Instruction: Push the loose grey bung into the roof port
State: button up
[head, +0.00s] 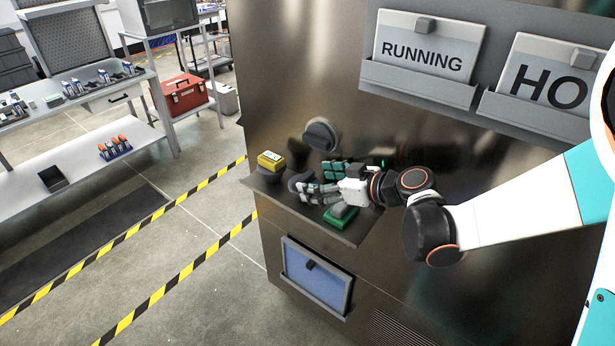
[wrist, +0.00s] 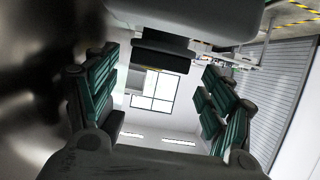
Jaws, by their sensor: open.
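A dark grey round plug (head: 321,135) sticks out of the dark metal chamber wall, above a small shelf; it looks like the grey bung, but I cannot tell how deep it sits. No roof port is clearly visible. My gripper (head: 318,180) is below the plug and over the shelf, pointing left, apart from the plug. Its fingers are spread, with green ribbed pads. In the wrist view my gripper (wrist: 158,108) is open, with nothing held between the pads.
The shelf (head: 345,236) carries a yellow block (head: 271,160) on a dark round base at left and a green item (head: 342,216) under my gripper. Card holders (head: 415,85) project from the wall at upper right. Benches (head: 75,100) stand at left; the striped floor (head: 180,280) between is clear.

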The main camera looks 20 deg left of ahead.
jog(key=p+v, duration=0.1)
jog(key=v, duration=0.6)
jog(key=shift+d+r, duration=0.1)
jog(key=shift+s+d+r, duration=0.1)
jog(key=shift+d+r, duration=0.05)
jog(key=shift+d, duration=0.1)
jog(key=s+d+r+m+t+h, duration=0.1)
jog(key=s+d+r+m+h, duration=0.1)
jog(key=s+d+m+h, duration=0.4)
jog(key=s+d+r+m+h, duration=0.2)
jog(key=s+d+m+h, duration=0.4)
jog(key=s+d, duration=0.7)
jog(key=d+m, duration=0.1)
jog(key=d, duration=0.6)
jog(key=shift+r+t+h, duration=0.25)
jog(key=shift+t+h, duration=0.05)
jog(key=shift+t, duration=0.1)
jog(key=c, duration=1)
jog(key=shift+a, duration=0.1)
jog(key=shift+c, duration=0.2)
